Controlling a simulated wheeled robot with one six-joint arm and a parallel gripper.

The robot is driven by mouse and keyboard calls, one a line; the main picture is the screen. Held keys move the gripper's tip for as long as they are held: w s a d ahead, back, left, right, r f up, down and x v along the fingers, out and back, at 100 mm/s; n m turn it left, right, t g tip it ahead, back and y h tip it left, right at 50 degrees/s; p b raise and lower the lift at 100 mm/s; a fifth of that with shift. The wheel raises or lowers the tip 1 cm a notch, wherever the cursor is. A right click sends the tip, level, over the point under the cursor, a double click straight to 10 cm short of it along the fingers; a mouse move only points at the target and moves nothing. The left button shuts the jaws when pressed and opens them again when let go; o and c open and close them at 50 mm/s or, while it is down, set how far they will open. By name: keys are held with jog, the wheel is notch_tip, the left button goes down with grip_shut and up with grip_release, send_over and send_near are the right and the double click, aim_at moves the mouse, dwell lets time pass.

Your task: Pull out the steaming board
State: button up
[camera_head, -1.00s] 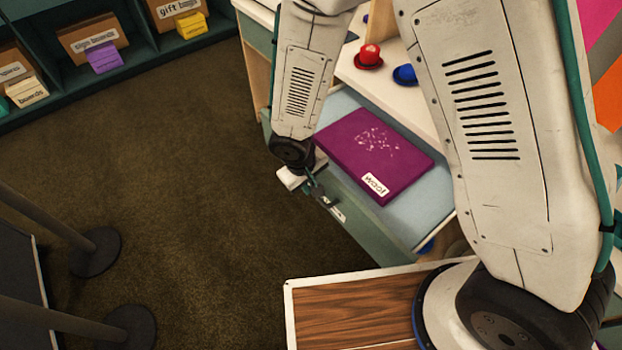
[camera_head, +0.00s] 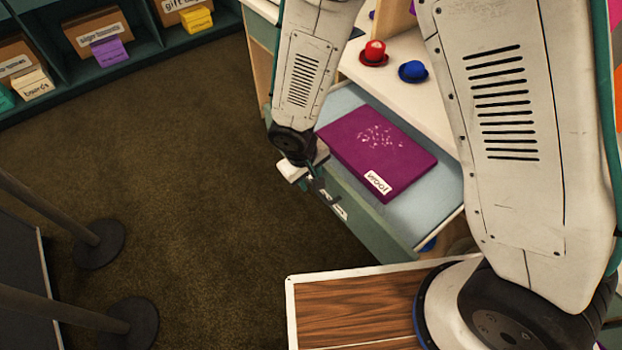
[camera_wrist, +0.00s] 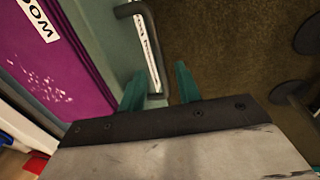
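The steaming board (camera_head: 424,204) is a pale blue pull-out surface under the white counter, in the head view, standing partly out. Its teal front (camera_head: 365,222) carries a dark bar handle (camera_wrist: 160,60) and a white label (camera_wrist: 147,48). My gripper (camera_head: 318,188) points down at this front. In the wrist view its two teal fingers (camera_wrist: 159,76) stand apart on either side of the handle's near end. A gap shows between them, so it looks open around the bar; contact is hard to see.
A purple slab (camera_head: 372,150) with a white label lies on the board. Red (camera_head: 374,54) and blue (camera_head: 413,71) hats sit on the counter. Bare carpet (camera_head: 190,180) lies left of the board's front. Posts with round bases (camera_head: 99,244) stand lower left, shelves behind.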

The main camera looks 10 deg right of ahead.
notch_tip(320, 180, up, 6)
jog(key=shift+s+a, duration=0.3)
jog(key=shift+a, duration=0.15)
jog(key=s+d+r+m, duration=0.2)
jog(key=s+d+r, duration=0.3)
jog(key=d+r, duration=0.2)
jog(key=s+d+r+m+y, duration=0.1)
jog(key=s+d+r+m, duration=0.1)
jog(key=s+d+r, duration=0.4)
jog(key=s+d+r+m, duration=0.2)
jog(key=s+d+r, duration=0.4)
jog(key=d+r, duration=0.4)
notch_tip(320, 180, up, 5)
jog(key=shift+f+y, duration=0.1)
jog(key=shift+y, duration=0.3)
jog(key=shift+s+d, duration=0.15)
